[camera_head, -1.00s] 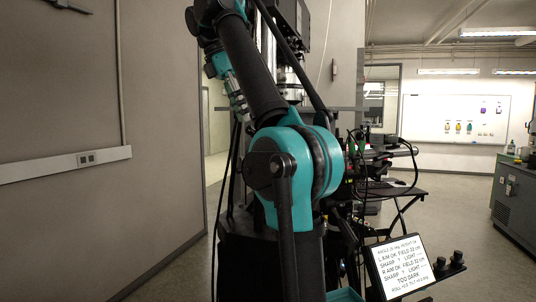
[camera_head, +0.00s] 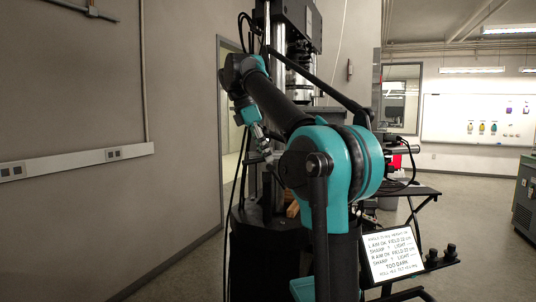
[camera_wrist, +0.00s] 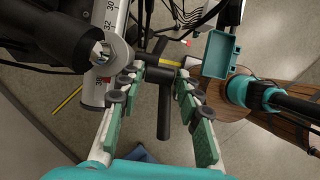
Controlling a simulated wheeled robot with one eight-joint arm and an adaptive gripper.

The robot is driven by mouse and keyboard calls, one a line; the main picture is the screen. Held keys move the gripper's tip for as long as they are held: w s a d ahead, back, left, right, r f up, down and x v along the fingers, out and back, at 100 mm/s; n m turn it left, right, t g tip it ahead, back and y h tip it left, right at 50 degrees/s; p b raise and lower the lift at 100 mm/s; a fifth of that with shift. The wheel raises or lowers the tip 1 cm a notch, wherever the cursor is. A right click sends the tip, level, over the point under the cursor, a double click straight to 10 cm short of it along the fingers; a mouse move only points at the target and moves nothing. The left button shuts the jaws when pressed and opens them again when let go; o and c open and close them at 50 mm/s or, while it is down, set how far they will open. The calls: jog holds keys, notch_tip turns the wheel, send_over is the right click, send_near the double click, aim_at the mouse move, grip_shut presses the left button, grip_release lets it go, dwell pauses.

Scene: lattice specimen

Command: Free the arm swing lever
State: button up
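My gripper (camera_wrist: 162,74) is open in the wrist view, its green-padded fingers spread. A dark T-shaped bar (camera_wrist: 164,115) shows between the fingers; it looks like the arm swing lever, but I cannot be sure. I see no clear contact, and I cannot tell how deep the bar lies between the fingers. A white numbered scale (camera_wrist: 109,30) on an arm stands close by the left finger. In the head view my arm reaches to the dark machine column, and the lever cannot be made out there.
A black cylinder (camera_wrist: 60,40) lies left of the scale. A teal tray (camera_wrist: 221,54) and a brown wooden surface (camera_wrist: 285,92) lie to the right. Dark cables hang at the top. A lit text screen (camera_head: 392,254) stands right of my arm. Open floor shows beyond.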

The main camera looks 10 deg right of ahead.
jog(key=c, duration=0.8)
jog(key=shift+d+y, duration=0.3)
jog(key=shift+y, duration=1.4)
jog(key=shift+d, duration=0.1)
jog(key=shift+d+y, duration=0.3)
jog(key=shift+y, duration=1.4)
